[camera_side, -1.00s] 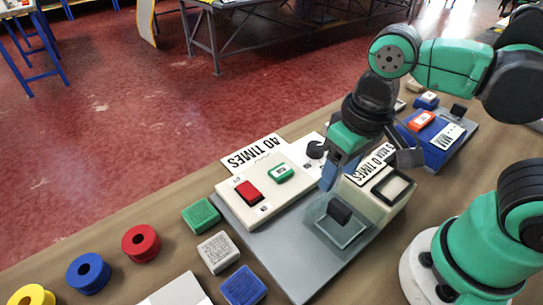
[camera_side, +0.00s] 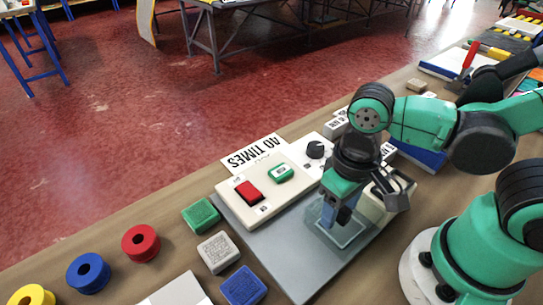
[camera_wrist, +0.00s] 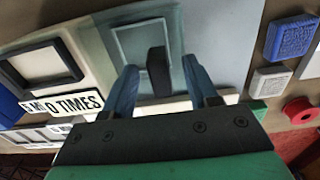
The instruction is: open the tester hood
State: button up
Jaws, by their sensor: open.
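The tester hood is a low clear box with a pale rim (camera_side: 350,241), lying down on the grey base plate (camera_side: 285,262) of the tester. It also shows in the wrist view as a pale frame (camera_wrist: 128,38). A dark upright block, its handle (camera_wrist: 158,66), stands on it. My gripper (camera_side: 337,212) is low over the hood, pointing down. In the wrist view its two blue fingers (camera_wrist: 160,84) are apart, one on each side of the handle, with gaps visible. In the side view the fingers mostly hide the handle.
A cream panel with a red button (camera_side: 248,191) and a green switch (camera_side: 279,173) is left of the hood. A black knob (camera_side: 316,149) stands behind. Green, grey and blue blocks (camera_side: 242,286) lie along the plate's left edge. Coloured spools (camera_side: 141,242) sit further left.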

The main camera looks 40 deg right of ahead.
grip_shut()
dwell(1.4)
